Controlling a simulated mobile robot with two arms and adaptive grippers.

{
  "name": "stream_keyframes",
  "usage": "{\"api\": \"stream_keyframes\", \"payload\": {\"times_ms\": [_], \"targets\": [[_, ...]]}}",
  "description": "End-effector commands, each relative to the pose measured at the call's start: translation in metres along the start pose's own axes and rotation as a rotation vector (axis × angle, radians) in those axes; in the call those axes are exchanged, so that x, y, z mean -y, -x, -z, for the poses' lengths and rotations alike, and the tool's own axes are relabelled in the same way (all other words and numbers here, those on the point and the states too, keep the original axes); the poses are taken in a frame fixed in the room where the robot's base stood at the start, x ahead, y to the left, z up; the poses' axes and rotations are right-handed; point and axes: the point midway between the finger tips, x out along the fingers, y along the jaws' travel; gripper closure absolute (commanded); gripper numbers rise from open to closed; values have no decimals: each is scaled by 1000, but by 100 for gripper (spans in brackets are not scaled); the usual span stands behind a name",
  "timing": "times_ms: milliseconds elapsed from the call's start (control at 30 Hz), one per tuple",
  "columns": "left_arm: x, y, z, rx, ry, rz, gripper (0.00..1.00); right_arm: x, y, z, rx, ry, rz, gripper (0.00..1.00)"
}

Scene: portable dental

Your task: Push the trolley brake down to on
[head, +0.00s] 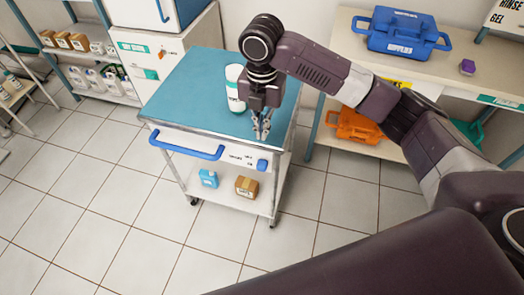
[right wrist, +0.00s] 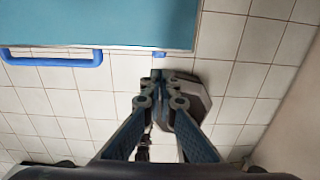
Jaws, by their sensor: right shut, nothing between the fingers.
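The trolley has a teal top (head: 190,85), a white front panel and a lower shelf. A small blue brake lever (head: 262,165) sits at the right end of the front panel, beside small dark lettering too small to read. In the right wrist view a bit of the blue lever (right wrist: 159,54) peeks out past the edge of the trolley top (right wrist: 100,25). My right gripper (head: 262,132) points down near the trolley's front right corner, above the lever in the picture. Its fingertips (right wrist: 158,76) are shut and empty, apart from the lever. My left gripper is not in view.
A white bottle with a green label (head: 235,88) stands on the trolley top, close to my right gripper. A blue handle (head: 187,148) juts from the front. A blue carton (head: 208,178) and brown box (head: 246,186) sit below. Floor in front is clear.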

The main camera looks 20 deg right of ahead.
Motion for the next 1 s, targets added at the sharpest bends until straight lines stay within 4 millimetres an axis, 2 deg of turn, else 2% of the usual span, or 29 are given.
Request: {"api": "stream_keyframes", "payload": {"times_ms": [167,400,600,800,1000], "targets": [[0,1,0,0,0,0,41,1,-24,1,-4,-1,4,100],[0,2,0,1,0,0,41,1,-76,1,-4,-1,4,100],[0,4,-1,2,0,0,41,0,-113,1,-3,0,3,100],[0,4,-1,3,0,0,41,0,-133,0,0,-1,0,100],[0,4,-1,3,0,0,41,0,-138,0,0,0,0,100]]}}
